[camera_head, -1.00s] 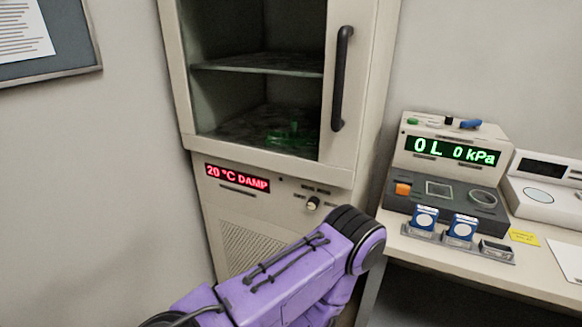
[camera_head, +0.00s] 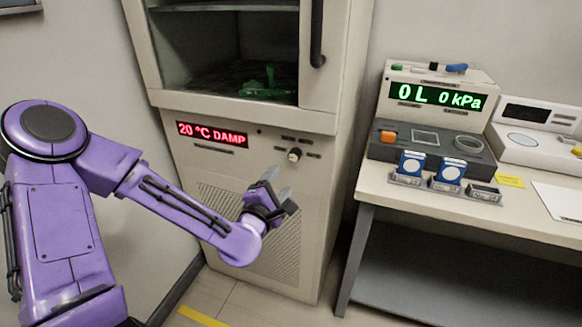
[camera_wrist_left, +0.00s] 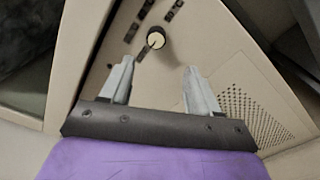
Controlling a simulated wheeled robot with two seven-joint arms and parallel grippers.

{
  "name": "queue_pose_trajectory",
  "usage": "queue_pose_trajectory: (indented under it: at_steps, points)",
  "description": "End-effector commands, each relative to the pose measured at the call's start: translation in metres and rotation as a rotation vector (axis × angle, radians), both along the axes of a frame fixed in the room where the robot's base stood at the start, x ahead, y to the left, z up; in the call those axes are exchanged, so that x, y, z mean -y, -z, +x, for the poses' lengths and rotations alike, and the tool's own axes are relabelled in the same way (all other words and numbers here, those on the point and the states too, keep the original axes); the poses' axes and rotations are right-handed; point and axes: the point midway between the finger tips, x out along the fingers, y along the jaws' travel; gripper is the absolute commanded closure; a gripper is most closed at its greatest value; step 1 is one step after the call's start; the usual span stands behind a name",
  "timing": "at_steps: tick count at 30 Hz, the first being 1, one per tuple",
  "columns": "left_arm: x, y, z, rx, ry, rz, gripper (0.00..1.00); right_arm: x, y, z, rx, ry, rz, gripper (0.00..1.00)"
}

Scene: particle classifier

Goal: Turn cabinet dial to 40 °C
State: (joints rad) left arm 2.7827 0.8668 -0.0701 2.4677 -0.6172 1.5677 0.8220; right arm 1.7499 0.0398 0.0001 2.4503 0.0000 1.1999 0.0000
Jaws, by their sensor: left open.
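The cabinet dial (camera_head: 295,154) is a small pale knob with a dark surround on the cabinet's (camera_head: 232,174) lower front panel. The red display (camera_head: 212,134) to its left reads "20 °C DAMP". My left gripper (camera_head: 278,182) is open and empty, just below and left of the dial in the head view. In the left wrist view the dial (camera_wrist_left: 156,39) lies beyond the two open fingertips (camera_wrist_left: 158,64), nearer the left finger's side, with a gap between. My right gripper is not in view.
A table (camera_head: 380,190) stands right of the cabinet. It holds a pressure unit (camera_head: 434,95) reading "0L 0 kPa", blue-labelled containers (camera_head: 411,163) and a white device (camera_head: 537,145). The cabinet's upper compartment holds a green object (camera_head: 265,85). Vent holes (camera_head: 290,235) lie below the dial.

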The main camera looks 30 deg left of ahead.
Motion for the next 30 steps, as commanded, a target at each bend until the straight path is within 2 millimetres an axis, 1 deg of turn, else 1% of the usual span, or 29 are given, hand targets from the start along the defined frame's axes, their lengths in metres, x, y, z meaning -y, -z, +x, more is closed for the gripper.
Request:
queue_pose_trajectory:
  at_steps: [2, 5, 12, 15, 19, 26, 27, 29, 30]
  points:
    - [-0.003, -0.007, 0.006, 0.030, -0.004, -0.024, 0.39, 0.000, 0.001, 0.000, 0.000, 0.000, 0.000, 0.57]
    - [-0.007, -0.007, 0.022, 0.028, -0.005, -0.024, 0.39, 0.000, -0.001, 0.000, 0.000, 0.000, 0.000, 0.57]
    - [-0.021, -0.007, 0.075, 0.026, -0.005, -0.018, 0.39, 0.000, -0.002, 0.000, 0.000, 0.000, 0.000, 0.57]
    - [-0.025, -0.007, 0.090, 0.024, -0.005, -0.018, 0.39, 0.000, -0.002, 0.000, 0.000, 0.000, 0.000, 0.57]
    - [-0.027, -0.007, 0.101, 0.024, -0.003, -0.019, 0.39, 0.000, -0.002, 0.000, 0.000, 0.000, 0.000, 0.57]
    - [-0.027, -0.007, 0.103, 0.024, -0.002, -0.020, 0.39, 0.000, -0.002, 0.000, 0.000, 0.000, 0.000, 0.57]
    - [-0.027, -0.007, 0.102, 0.024, -0.002, -0.020, 0.42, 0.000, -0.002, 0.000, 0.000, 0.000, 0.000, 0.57]
    - [-0.027, -0.007, 0.102, 0.024, -0.002, -0.020, 0.62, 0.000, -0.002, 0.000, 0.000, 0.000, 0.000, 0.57]
    - [-0.027, -0.007, 0.102, 0.024, -0.002, -0.020, 0.75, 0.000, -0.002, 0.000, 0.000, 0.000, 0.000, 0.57]
